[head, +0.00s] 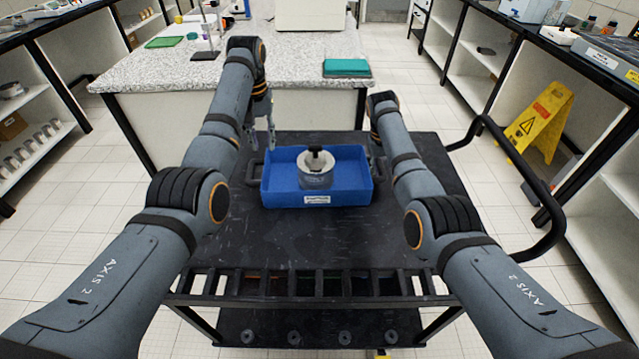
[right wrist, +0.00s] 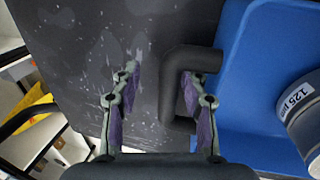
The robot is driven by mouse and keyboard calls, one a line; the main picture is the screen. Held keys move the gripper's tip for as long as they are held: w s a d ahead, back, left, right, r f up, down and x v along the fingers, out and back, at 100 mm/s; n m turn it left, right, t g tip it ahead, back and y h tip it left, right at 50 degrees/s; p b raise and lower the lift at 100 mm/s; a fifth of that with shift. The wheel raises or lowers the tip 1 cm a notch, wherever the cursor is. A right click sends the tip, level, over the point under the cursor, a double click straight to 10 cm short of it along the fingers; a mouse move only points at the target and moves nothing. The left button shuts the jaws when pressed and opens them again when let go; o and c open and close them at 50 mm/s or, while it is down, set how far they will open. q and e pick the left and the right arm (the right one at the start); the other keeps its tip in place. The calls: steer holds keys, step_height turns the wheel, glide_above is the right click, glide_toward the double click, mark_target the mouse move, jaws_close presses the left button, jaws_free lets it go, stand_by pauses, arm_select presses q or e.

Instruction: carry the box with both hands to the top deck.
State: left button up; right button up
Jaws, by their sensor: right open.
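The blue box (head: 283,200) sits level on the black top deck (head: 240,235) of a cart, a white label on its near wall. It holds a grey round container (head: 316,178) with a dark knob. A dark handle (head: 253,172) sticks out at its left end. My left gripper (head: 261,143) is open just above and behind that handle. In the right wrist view my right gripper (right wrist: 163,78) is open over the box's other black handle (right wrist: 172,90), whose outer bar lies between the fingers. In the head view the right fingers are mostly hidden by my arm.
A speckled bench (head: 290,50) with a teal case (head: 346,68) stands behind the cart. The cart's black push rail (head: 560,215) curves out on the right, near a yellow floor sign (head: 541,118). The near part of the deck is clear, with a slotted rack below its front edge.

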steer(key=v, duration=1.2)
steer(key=shift+f, duration=0.1)
